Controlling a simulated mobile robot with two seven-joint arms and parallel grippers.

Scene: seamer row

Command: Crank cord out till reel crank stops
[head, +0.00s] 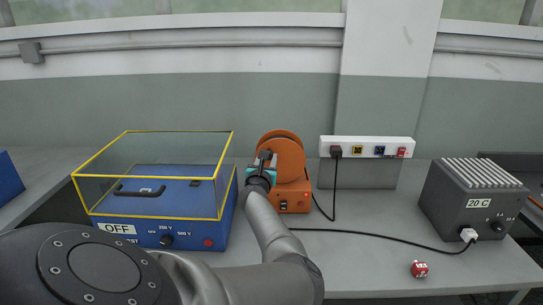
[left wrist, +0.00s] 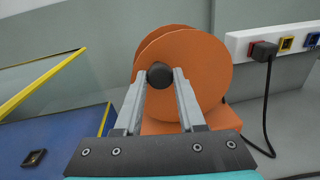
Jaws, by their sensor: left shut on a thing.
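The orange cord reel (head: 288,158) stands on the bench against the wall, right of the blue test box. Its round orange side faces me in the left wrist view (left wrist: 195,75). My left gripper (head: 264,158) is at the reel's front left. In the left wrist view its two fingers (left wrist: 160,82) are shut on the dark round crank knob (left wrist: 160,75). The rest of the crank is hidden behind the knob and fingers. A black cord (head: 323,212) runs from beside the reel to the socket strip (head: 366,141). My right gripper is in neither view.
A blue test box (head: 215,229) with a clear yellow-edged cover and an OFF label stands left of the reel. A grey finned unit (head: 474,203) marked 20 C stands at the right, with a black cable along the bench. A small red object (head: 419,269) lies at the front right.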

